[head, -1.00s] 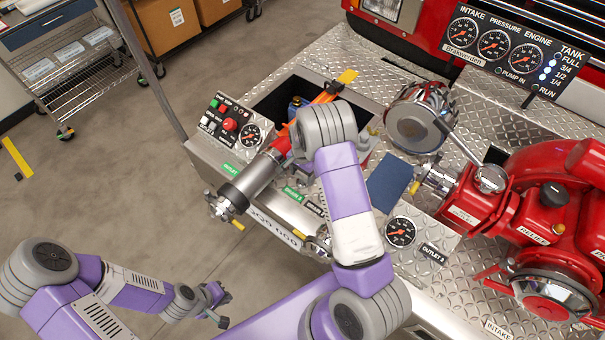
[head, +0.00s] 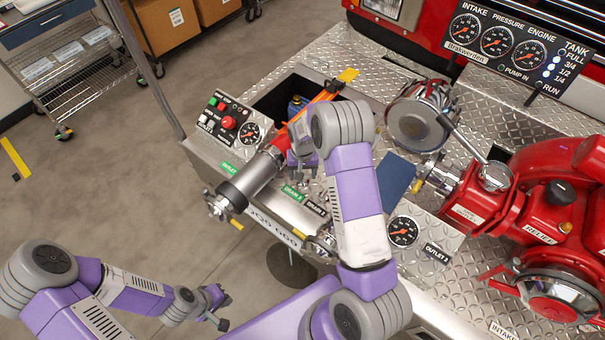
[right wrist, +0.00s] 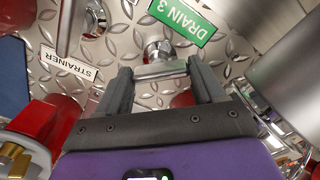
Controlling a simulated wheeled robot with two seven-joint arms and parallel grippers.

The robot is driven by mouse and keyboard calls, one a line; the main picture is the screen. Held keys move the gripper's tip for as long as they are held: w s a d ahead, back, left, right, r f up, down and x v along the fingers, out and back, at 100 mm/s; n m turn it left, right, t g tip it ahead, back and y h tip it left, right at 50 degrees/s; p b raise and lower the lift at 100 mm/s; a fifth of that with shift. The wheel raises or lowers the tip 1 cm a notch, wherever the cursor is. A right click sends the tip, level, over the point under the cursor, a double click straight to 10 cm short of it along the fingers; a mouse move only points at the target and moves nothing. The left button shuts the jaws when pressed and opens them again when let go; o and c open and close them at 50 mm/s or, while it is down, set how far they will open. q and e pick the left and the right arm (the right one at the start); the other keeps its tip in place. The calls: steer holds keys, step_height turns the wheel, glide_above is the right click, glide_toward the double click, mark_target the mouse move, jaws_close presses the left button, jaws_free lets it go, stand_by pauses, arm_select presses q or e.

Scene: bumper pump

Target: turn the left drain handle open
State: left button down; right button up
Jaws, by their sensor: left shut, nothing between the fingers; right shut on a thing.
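A chrome drain handle (right wrist: 160,70) shows in the right wrist view as a short bar on a round stem, beside the green DRAIN 3 label (right wrist: 183,24). My right gripper (right wrist: 158,84) is shut on its bar, one finger at each end. In the head view my right gripper (head: 305,172) is at the sloped metal panel, just above the green drain label (head: 292,192); my forearm and fingers hide the handle there. My left gripper (head: 218,308) is shut and empty, low over the floor and away from the panel.
A metal cylinder (head: 249,178) with a black band lies close left of my right gripper. A button panel with a gauge (head: 250,133) is beyond it. Yellow-tipped fittings (head: 237,224) stick out at the panel's front edge. A red pump (head: 540,215) stands right.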

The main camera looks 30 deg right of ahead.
steer(key=n+b, duration=0.1)
steer(key=n, duration=0.3)
steer(key=shift+n, duration=0.3)
steer(key=n, duration=0.5)
stand_by(0.5)
steer(key=o, duration=1)
steer(key=shift+o, duration=0.2)
steer(key=shift+r, duration=0.15)
step_height(320, 180, up, 7)
steer(key=shift+r+p, duration=0.15)
steer(key=shift+p, duration=0.15)
